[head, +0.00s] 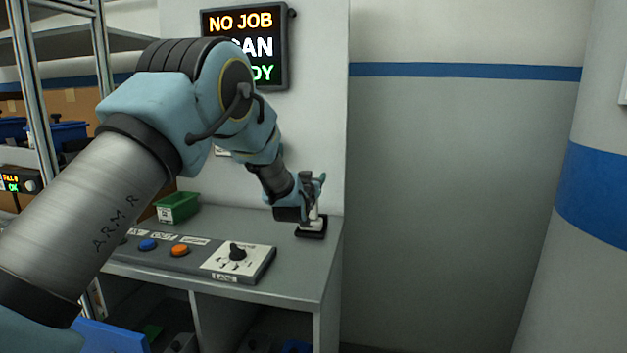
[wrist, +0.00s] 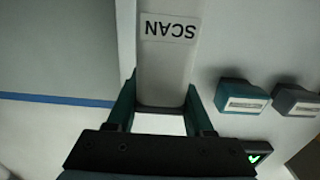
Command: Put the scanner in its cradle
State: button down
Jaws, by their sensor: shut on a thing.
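My gripper (head: 314,190) is at the right end of the grey counter, just above a small black base (head: 311,233) that looks like the cradle. A pale piece (head: 315,220) shows between the gripper and that base. In the wrist view my gripper's two teal fingers (wrist: 159,92) are closed on either side of a pale grey body (wrist: 165,70), which I take to be the scanner. An upside-down SCAN label shows on or just behind it. The scanner is mostly hidden in the head view. I cannot tell whether it touches the base.
A control panel with blue and orange buttons and a black knob (head: 238,252) lies on the counter (head: 285,285). A green bin (head: 177,207) stands behind it. A lit sign (head: 244,45) hangs on the wall. Two label-faced blocks (wrist: 242,97) show at right in the wrist view.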

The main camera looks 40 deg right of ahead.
jog(key=shift+f, duration=0.65)
jog(key=shift+c, duration=1.4)
grip_release()
